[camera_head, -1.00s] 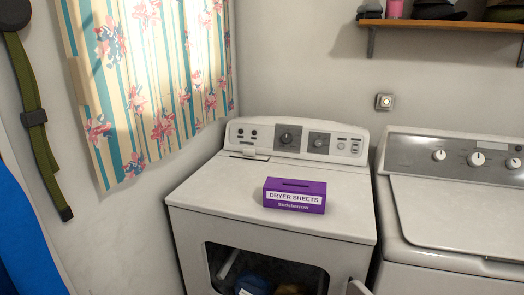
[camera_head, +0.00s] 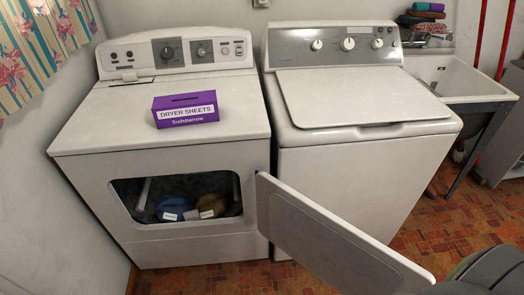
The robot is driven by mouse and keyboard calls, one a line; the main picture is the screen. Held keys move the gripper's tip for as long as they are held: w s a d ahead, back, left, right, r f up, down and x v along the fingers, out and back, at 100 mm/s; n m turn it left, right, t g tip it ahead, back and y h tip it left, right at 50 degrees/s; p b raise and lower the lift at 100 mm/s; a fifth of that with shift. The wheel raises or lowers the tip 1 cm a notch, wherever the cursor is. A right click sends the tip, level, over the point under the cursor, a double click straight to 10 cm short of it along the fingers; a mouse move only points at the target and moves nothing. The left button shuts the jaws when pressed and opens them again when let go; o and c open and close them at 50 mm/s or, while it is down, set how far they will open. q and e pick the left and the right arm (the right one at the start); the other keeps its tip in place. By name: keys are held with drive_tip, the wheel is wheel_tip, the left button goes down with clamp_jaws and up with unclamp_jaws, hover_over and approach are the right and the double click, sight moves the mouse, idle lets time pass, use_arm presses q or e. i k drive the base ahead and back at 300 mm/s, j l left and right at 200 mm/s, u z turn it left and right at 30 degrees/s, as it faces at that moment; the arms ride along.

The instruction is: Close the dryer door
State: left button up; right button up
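The white dryer (camera_head: 85,215) stands on the left with its front opening uncovered. Its door (camera_head: 335,240) is hinged at the right side of the opening and hangs wide open, reaching out to the lower right in front of the washer. A blue item (camera_head: 173,207) and an olive-brown item (camera_head: 212,204), each with a pale tag, lie inside the drum. A dark grey rounded part at the lower right edge, near the door's free end, seems to be part of my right arm. I see no fingertips of either gripper.
A purple dryer sheets box (camera_head: 186,110) sits on the dryer top. A white washer (camera_head: 340,170) stands close on the right, then a utility tub (camera_head: 465,80) with folded cloths behind it. Tiled floor (camera_head: 440,215) shows at the right.

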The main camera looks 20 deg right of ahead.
sight(349, 261)
drive_tip(key=k+l+u, duration=0.1)
drive_tip(key=l, duration=0.2)
drive_tip(key=k+l+u, duration=0.2)
drive_tip(key=k+l, duration=0.15)
drive_tip(key=l, duration=0.25)
drive_tip(key=l+u, duration=0.2)
drive_tip(key=l, duration=0.3)
drive_tip(key=l+u, duration=0.2)
drive_tip(key=l, duration=0.25)
drive_tip(key=k+l+u, duration=0.2)
drive_tip(key=l, duration=0.3)
drive_tip(key=l+u, duration=0.2)
drive_tip(key=l, duration=0.25)
drive_tip(key=k+l+u, duration=0.2)
drive_tip(key=l, duration=0.25)
